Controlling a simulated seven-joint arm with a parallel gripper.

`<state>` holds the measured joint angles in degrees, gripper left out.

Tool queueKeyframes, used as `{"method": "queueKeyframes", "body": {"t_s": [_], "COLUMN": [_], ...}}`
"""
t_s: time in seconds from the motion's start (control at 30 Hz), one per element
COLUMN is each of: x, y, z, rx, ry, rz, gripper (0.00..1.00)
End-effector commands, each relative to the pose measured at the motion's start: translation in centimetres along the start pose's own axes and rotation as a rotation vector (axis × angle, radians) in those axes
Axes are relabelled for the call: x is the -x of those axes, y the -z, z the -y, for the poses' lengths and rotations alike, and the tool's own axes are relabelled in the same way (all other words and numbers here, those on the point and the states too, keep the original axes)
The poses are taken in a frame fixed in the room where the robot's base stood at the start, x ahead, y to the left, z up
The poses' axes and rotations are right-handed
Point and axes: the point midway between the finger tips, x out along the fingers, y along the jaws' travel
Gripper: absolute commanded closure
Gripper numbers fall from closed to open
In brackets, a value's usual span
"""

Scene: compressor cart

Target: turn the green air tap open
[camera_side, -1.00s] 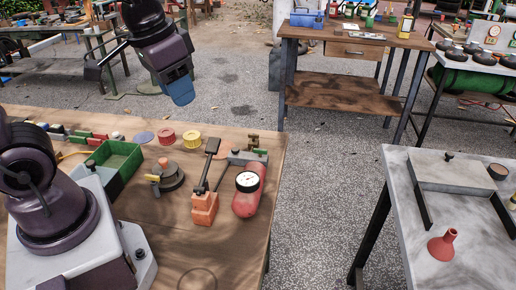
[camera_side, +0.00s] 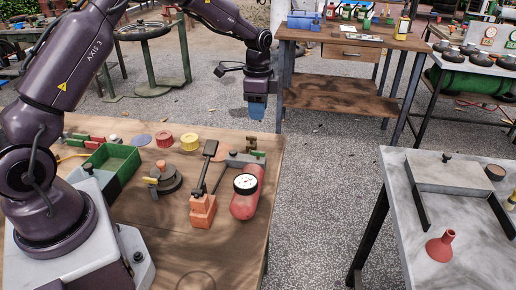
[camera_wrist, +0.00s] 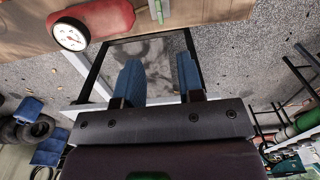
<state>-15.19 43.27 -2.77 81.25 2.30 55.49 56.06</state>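The small green air tap (camera_side: 258,153) sits on a grey bar behind the red tank (camera_side: 244,205) with a white gauge (camera_side: 246,184), near the right edge of the wooden table. In the wrist view a thin green piece (camera_wrist: 157,10), which looks like the tap, shows at the top edge beside the red tank (camera_wrist: 106,18). My gripper (camera_side: 256,112) points down behind and above the tap, apart from it. In the wrist view its two blue fingers (camera_wrist: 159,78) stand apart with nothing between them. The tap's exact angle is too small to tell.
On the wooden table (camera_side: 195,250) an orange block with an upright dark lever (camera_side: 203,200) stands left of the tank. A round dark fixture (camera_side: 165,180), a green bin (camera_side: 115,165) and spools lie farther left. A grey table (camera_side: 400,240) stands to the right, across open floor.

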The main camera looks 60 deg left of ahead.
Motion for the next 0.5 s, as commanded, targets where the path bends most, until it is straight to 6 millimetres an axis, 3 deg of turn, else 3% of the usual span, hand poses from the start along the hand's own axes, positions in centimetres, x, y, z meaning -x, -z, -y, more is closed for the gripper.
{"method": "queueKeyframes", "body": {"t_s": [0.17,0.5], "x": [-1.6,-8.6], "y": [0.0,0.0], "z": [-0.1,-0.2], "rx": [-0.017,-0.016], "ry": [-0.003,-0.005], "rz": [0.002,0.003], "gripper": [0.65,0.65]}}
